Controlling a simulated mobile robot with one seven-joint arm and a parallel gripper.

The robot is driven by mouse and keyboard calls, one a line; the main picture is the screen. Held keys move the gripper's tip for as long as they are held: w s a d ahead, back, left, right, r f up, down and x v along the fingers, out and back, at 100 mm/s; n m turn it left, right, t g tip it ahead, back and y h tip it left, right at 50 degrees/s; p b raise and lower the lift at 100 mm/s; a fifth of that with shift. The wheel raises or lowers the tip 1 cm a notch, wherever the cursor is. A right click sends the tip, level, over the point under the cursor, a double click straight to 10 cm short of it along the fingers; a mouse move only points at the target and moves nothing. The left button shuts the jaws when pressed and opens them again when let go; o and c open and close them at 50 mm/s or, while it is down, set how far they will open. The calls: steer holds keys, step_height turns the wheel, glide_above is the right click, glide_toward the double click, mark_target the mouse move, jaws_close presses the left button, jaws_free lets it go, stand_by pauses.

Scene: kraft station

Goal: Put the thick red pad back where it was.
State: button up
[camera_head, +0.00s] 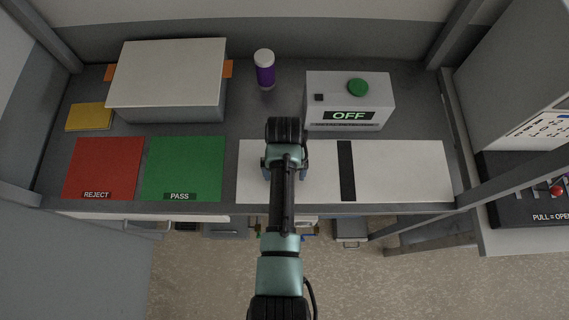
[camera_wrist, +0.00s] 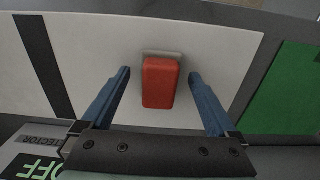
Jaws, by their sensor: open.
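A red block (camera_wrist: 161,84), which looks like the thick red pad, is over the white mat (camera_wrist: 110,35) in the wrist view. A pale grey strip (camera_wrist: 163,54) shows at its far end. My gripper (camera_wrist: 160,74) is open, with one blue finger on each side of the red block and a gap on both sides. In the head view my gripper (camera_head: 284,171) is over the left part of the white mat (camera_head: 400,170), and my arm hides the red block there. I cannot tell how high the fingertips are above the mat.
A red REJECT square (camera_head: 103,165) and a green PASS square (camera_head: 184,166) lie to the left. Behind stand a large grey box (camera_head: 165,80), a purple bottle (camera_head: 265,72) and a detector box (camera_head: 349,100) reading OFF. A yellow pad (camera_head: 89,117) lies at the left.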

step_height(320, 180, up, 12)
steer(key=shift+b, duration=0.45)
stand_by(0.5)
